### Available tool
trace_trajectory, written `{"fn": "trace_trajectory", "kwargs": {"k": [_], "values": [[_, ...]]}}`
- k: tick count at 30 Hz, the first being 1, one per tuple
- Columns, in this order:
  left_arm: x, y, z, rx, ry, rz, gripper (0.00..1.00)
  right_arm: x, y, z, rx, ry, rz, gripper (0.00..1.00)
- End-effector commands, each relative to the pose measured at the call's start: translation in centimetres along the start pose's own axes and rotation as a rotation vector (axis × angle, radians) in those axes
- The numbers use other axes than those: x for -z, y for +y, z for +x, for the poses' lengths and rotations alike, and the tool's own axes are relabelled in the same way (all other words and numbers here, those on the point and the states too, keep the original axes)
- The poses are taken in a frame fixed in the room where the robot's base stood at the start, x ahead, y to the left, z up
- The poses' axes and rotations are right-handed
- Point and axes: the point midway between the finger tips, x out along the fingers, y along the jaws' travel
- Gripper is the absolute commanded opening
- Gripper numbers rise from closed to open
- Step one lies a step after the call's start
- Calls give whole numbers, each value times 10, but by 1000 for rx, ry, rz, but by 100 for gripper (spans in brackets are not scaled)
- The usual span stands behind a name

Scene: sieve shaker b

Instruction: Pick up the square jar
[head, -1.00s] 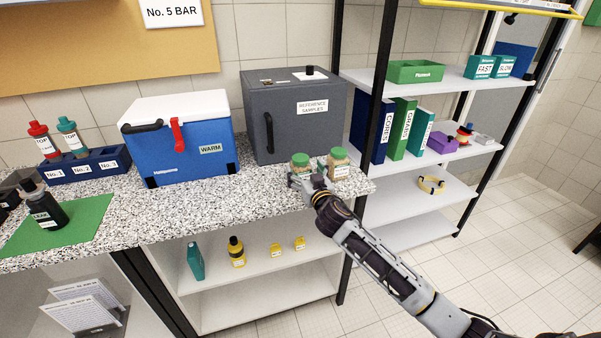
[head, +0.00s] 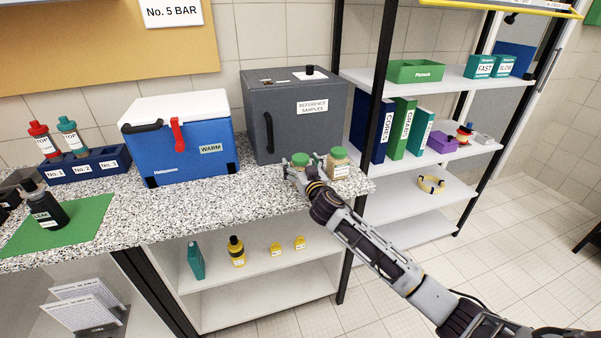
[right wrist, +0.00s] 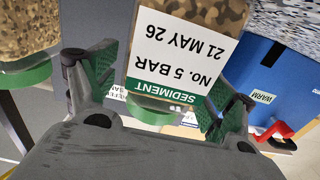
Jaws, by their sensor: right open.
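Two sediment jars with green lids stand side by side near the right front corner of the speckled counter. The left one, a flat-faced jar (head: 300,159) that looks like the square jar, is partly hidden behind my right gripper (head: 303,167). In the right wrist view, this jar's white label (right wrist: 183,50) reads "No. 5 BAR". My right gripper's fingers are open, one on each side of this jar; I cannot tell whether they touch it. The other jar (head: 338,162) stands just to the right, outside the fingers. My left gripper is not in view.
The grey reference samples cabinet (head: 285,115) stands close behind the jars. A blue cooler (head: 185,145) is to the left. The counter's (head: 210,200) front is bare there. A black shelf post (head: 380,110) rises to the right.

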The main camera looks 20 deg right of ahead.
Motion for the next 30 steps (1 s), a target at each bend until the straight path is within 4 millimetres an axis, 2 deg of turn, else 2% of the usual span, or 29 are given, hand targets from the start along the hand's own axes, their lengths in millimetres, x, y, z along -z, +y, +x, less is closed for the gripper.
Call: {"fn": "trace_trajectory", "kwargs": {"k": [3,18,30], "values": [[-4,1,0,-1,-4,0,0,0,0,0,0,0,0,84],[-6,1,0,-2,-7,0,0,0,0,0,0,0,0,21],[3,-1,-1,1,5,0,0,7,0,0,0,3,1,21]]}}
